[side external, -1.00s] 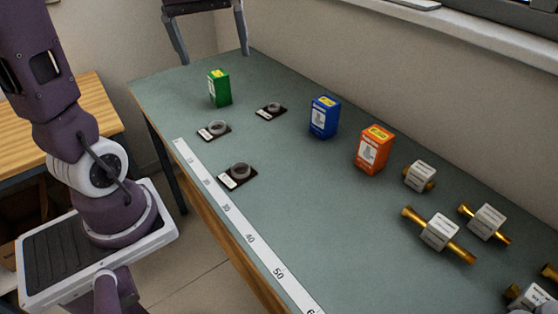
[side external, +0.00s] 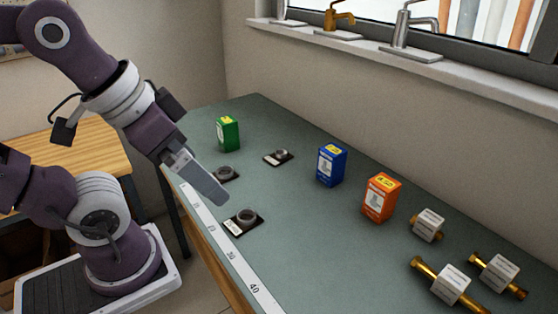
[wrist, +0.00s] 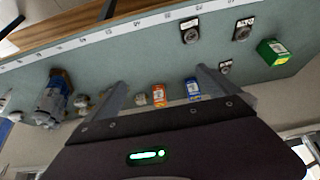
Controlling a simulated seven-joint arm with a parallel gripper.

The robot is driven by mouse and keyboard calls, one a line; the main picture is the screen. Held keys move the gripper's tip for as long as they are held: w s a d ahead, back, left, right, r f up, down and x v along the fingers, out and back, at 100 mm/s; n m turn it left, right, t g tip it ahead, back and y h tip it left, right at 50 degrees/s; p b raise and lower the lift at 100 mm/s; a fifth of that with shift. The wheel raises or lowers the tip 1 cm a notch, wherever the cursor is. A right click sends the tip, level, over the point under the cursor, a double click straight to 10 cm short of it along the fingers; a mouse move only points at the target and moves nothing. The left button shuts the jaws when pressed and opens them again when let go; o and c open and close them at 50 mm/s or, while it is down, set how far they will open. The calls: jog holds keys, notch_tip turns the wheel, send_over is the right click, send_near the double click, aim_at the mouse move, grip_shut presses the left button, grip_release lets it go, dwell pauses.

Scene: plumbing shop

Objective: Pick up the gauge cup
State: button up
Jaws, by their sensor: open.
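Three small round grey cups sit on dark labelled plates on the green bench: a near one (side external: 247,215), a middle one (side external: 225,172) and a far one (side external: 281,155). I cannot tell which is the gauge cup. In the wrist view they are at the upper right: one cup (wrist: 189,33), another (wrist: 242,32) and a third (wrist: 225,67). My gripper (side external: 218,198) hangs tilted above the bench's near edge, in front of the middle plate and partly hiding it. In the wrist view its two fingers (wrist: 162,76) are apart, with nothing held between them.
Brass fittings with white labels (side external: 450,284) lie at the right. A white measuring strip (side external: 235,262) runs along the near edge. A wall with a window sill backs the bench.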

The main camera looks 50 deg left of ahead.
dwell(0.5)
jog(key=w+a+r+n+g, duration=0.1)
jog(key=w+a+n, duration=0.1)
jog(key=w, duration=0.4)
jog(key=w+a+r+n, duration=0.2)
jog(key=w, duration=0.4)
jog(key=n+g+y, duration=0.3)
jog(key=n+y, duration=0.1)
jog(key=n, duration=0.7)
send_over(277, 153)
jog(key=d, duration=0.3)
jog(key=f, duration=2.3)
jog(key=shift+s+a, duration=0.25)
jog(key=shift+s, duration=0.1)
jog(key=x, duration=0.6)
jog(key=shift+s+f, duration=0.1)
jog(key=shift+f, duration=0.25)
